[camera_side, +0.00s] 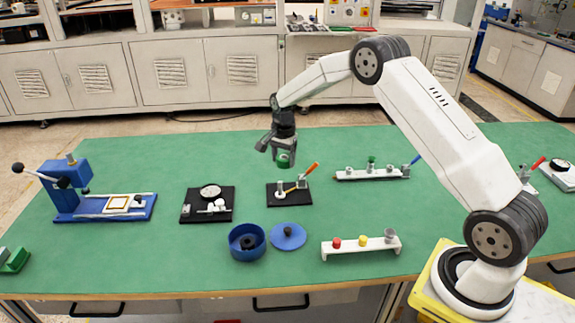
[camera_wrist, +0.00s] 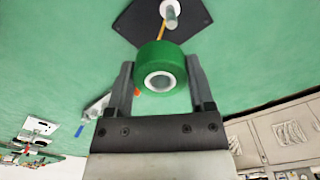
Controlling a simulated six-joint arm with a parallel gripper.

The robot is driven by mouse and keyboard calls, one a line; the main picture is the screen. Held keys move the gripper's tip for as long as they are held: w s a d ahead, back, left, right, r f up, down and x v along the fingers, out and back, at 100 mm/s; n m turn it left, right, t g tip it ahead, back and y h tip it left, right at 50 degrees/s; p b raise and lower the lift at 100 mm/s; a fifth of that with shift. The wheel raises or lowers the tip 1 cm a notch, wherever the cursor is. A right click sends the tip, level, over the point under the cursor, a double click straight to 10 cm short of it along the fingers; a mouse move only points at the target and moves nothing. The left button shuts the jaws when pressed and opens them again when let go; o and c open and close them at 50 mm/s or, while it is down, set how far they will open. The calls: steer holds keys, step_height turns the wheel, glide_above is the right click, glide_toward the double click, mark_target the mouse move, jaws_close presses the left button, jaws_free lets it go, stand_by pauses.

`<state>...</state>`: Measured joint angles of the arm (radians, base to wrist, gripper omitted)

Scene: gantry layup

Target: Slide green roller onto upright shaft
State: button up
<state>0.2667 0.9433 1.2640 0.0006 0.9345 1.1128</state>
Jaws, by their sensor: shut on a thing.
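The green roller (camera_wrist: 160,56) is a short ring with a white-lined bore. My gripper (camera_wrist: 158,88) is shut on it, with one finger on each side. In the side view the roller (camera_side: 284,161) hangs in my gripper (camera_side: 281,152) above the table, over the back part of a dark plate (camera_side: 274,187). The pale upright shaft (camera_wrist: 171,15) stands on this plate, beyond the roller in the wrist view; the two are apart there. In the side view the shaft is too small to make out clearly beside the plate's orange-handled lever (camera_side: 309,171).
A rack (camera_side: 345,177) stands behind right, a white rack (camera_side: 350,250) with red, yellow and grey pieces in front. A blue bowl (camera_side: 243,255) and blue disc (camera_side: 288,236) lie in front. A gauge plate (camera_side: 190,217) and blue press (camera_side: 70,180) stand left. Green table is bare between.

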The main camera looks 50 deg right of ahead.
mark_target(280, 183)
steer(key=shift+w+a, duration=0.15)
steer(key=shift+w, duration=0.65)
steer(key=shift+f, duration=0.1)
steer(key=shift+f, duration=2.75)
steer(key=shift+f, duration=3.1)
steer(key=o, duration=1.2)
steer(key=shift+o, duration=0.2)
steer(key=shift+r, duration=3.9)
